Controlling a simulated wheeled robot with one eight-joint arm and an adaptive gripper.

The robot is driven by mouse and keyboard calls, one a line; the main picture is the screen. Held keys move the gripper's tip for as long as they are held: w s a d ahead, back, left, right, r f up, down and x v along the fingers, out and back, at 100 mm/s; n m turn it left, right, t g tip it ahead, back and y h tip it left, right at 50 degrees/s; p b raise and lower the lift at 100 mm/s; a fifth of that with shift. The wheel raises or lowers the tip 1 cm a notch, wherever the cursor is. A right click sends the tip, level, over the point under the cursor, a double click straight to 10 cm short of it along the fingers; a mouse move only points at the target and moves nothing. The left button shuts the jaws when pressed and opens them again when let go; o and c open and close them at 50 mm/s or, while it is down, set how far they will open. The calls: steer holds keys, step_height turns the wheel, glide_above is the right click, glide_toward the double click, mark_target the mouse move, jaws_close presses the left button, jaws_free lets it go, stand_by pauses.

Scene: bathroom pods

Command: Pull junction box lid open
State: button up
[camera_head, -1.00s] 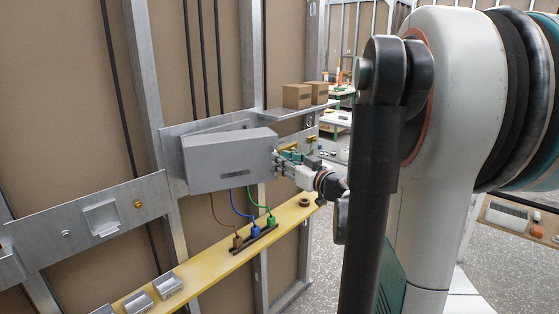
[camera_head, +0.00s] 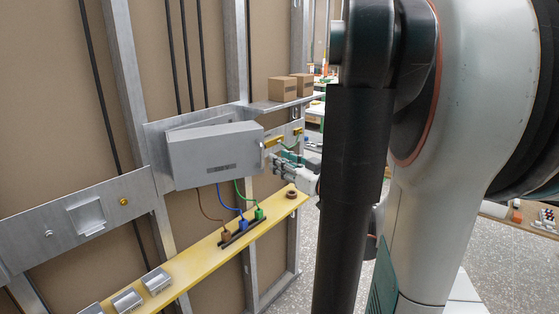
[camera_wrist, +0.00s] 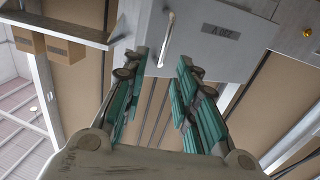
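The grey junction box (camera_head: 215,155) is fixed to a metal plate on the wall; its labelled front stands out from the plate. No contact is visible. In the head view, my gripper (camera_head: 277,158) is beside the box's right edge, partly hidden behind my arm.
Wall studs stand behind.

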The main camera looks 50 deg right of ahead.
steer(key=s+a, duration=0.1)
steer(key=s, duration=0.5)
steer(key=shift+s+p, duration=0.35)
stand_by(0.3)
steer(key=shift+a, duration=0.1)
